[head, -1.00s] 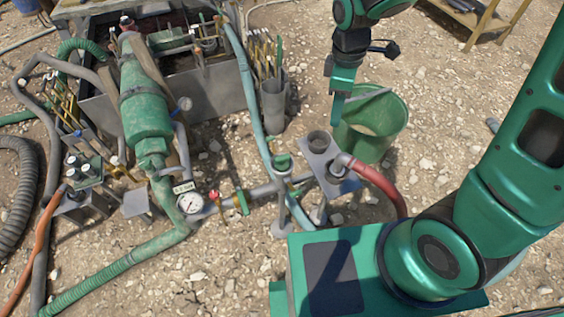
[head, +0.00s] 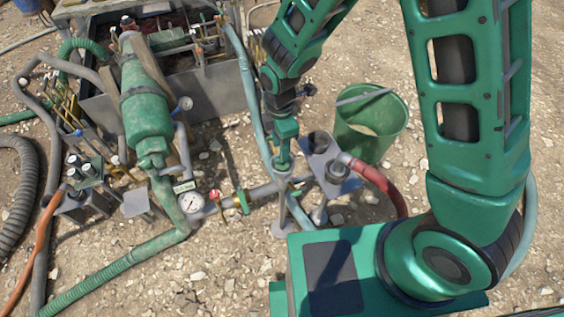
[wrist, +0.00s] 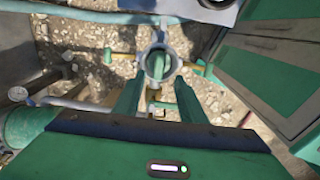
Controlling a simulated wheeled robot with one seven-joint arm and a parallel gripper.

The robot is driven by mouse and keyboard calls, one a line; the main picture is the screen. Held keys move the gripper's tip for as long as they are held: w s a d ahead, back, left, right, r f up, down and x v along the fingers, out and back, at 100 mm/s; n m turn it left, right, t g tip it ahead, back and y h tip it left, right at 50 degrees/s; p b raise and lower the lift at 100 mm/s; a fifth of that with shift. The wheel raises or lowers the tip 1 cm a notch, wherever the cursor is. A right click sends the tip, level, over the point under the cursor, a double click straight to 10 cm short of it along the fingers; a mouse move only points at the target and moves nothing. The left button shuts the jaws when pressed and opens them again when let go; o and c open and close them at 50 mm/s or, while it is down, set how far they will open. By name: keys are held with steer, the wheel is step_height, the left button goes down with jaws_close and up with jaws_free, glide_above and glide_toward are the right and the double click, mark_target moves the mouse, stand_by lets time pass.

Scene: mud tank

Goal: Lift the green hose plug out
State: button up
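The green hose plug (wrist: 160,66) shows in the wrist view as a green piece inside a round grey collar (wrist: 149,74). In the head view my gripper (head: 283,160) points down at the top of the grey upright fitting (head: 283,178) and hides the plug there. I cannot tell whether the fingers touch the plug.
Right of the fitting stands a grey plate (head: 346,184) with dark sockets and a red hose (head: 380,184). A green bucket (head: 385,135) is behind it. A gauge (head: 191,203) and a red-handled valve (head: 215,194) sit left along the pipe. A pale blue hose (head: 247,85) runs close by.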

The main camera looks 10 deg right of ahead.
steer(key=shift+w+f, duration=0.2)
steer(key=shift+f, duration=2.35)
jaws_close()
